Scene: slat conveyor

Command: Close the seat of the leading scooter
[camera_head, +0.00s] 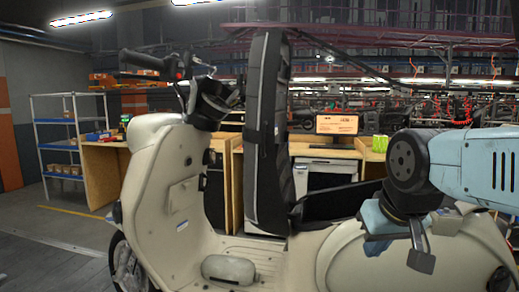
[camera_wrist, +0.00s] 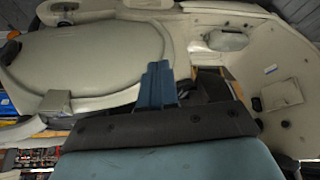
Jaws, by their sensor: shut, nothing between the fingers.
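The cream scooter (camera_head: 340,255) fills the front of the head view, facing left. Its black seat (camera_head: 268,130) stands open, tipped up nearly upright behind the footboard, with a strap across it. The open seat bay (camera_head: 345,203) shows as a dark hollow to the right of the seat. My gripper (camera_head: 420,260) is shut and empty, to the right of the bay in front of the rear body. In the wrist view my gripper (camera_wrist: 157,85) shows blue fingers together, over the cream side panel (camera_wrist: 90,60). A dark part beside the fingers cannot be told clearly.
A blue-shelved rack (camera_head: 62,145) is at the left. Open floor (camera_head: 50,240) lies left of the scooter. The handlebar (camera_head: 150,62) rises left of the seat.

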